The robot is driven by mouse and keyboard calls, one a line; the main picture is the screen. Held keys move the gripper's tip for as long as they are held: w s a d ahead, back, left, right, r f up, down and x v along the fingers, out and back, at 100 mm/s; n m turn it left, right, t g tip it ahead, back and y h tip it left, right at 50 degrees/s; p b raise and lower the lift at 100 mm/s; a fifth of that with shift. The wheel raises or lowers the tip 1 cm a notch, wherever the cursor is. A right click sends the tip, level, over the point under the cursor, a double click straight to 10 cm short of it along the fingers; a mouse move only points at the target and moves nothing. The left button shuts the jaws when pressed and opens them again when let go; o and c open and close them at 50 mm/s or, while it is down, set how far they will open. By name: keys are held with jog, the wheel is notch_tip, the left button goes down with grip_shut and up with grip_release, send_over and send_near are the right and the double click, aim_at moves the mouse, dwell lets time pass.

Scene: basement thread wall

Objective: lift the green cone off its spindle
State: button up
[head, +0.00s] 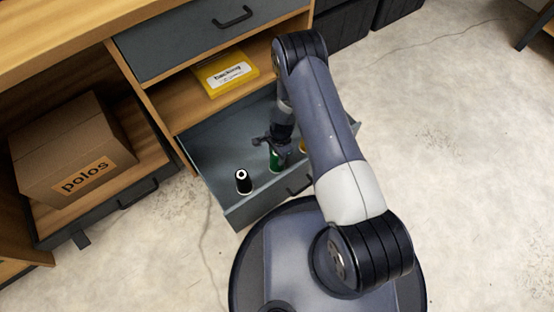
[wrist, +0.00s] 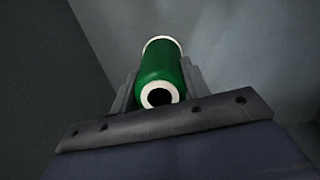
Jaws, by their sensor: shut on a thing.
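The green cone (head: 275,160) is in the open grey drawer (head: 218,150), partly hidden by my gripper. My gripper (head: 278,146) reaches down into the drawer from above and is shut on the cone. In the wrist view the green cone (wrist: 160,75) sits between the two fingers of my gripper (wrist: 158,92), its white-rimmed end with a dark hole facing the camera. The spindle under the cone is hidden, so I cannot tell whether the cone is still on it.
A black cone (head: 243,181) stands left of the green one in the drawer. A yellow thing (head: 303,146) shows partly behind my arm on the right. A yellow box (head: 225,74) lies on the shelf above. A cardboard box (head: 72,150) is at the left. Floor at right is clear.

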jog(key=c, duration=0.3)
jog(key=shift+c, duration=0.3)
notch_tip(320, 180, up, 10)
jog(key=p, duration=0.3)
jog(key=shift+p, duration=0.35)
jog(key=shift+r, duration=0.1)
jog(key=shift+r+p, duration=1.25)
jog(key=shift+r, duration=0.65)
